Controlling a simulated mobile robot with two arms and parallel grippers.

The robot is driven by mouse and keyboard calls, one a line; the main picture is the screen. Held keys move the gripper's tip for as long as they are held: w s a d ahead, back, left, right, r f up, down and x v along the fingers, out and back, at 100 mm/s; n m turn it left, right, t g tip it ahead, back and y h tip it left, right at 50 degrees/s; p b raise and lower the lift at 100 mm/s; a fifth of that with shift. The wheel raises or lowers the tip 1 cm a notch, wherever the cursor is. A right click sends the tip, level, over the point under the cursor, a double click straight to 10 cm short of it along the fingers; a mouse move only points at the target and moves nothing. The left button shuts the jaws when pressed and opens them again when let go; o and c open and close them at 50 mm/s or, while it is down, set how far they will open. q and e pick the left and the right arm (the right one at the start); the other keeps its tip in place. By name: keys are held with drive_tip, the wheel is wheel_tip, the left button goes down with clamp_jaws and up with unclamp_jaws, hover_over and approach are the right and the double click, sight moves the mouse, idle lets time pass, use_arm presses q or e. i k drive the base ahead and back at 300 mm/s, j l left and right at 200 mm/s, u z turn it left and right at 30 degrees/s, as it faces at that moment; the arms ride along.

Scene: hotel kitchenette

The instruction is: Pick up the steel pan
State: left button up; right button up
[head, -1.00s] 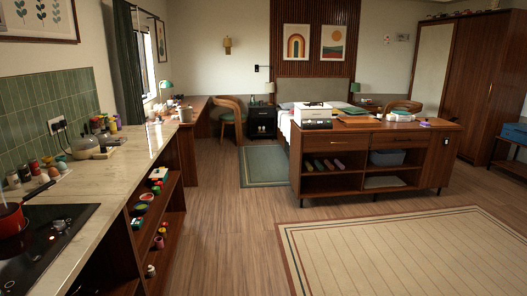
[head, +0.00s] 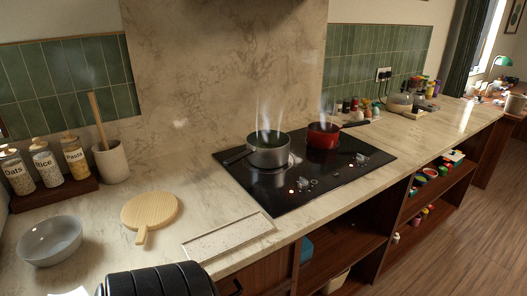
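The steel pan (head: 268,152) stands on the left part of the black cooktop (head: 310,185) in the head view. It is silver with a dark handle (head: 237,157) pointing left, and steam rises from it. A red pot (head: 323,137) with a dark handle stands behind it to the right, also steaming. Neither of my grippers shows in this view. A black ribbed part at the bottom edge looks like part of my own body.
A round wooden board (head: 150,211), a grey bowl (head: 50,241) and a pale rectangular tray or board (head: 228,237) lie on the counter left of the cooktop. Labelled jars (head: 75,158) and a utensil crock (head: 111,162) stand at the back left. Open shelves (head: 430,190) are below the counter.

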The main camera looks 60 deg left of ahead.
sight(256, 155)
drive_tip(key=u, duration=3.4)
drive_tip(key=l+z, duration=0.15)
drive_tip(key=l, duration=0.45)
drive_tip(key=k+l, duration=0.05)
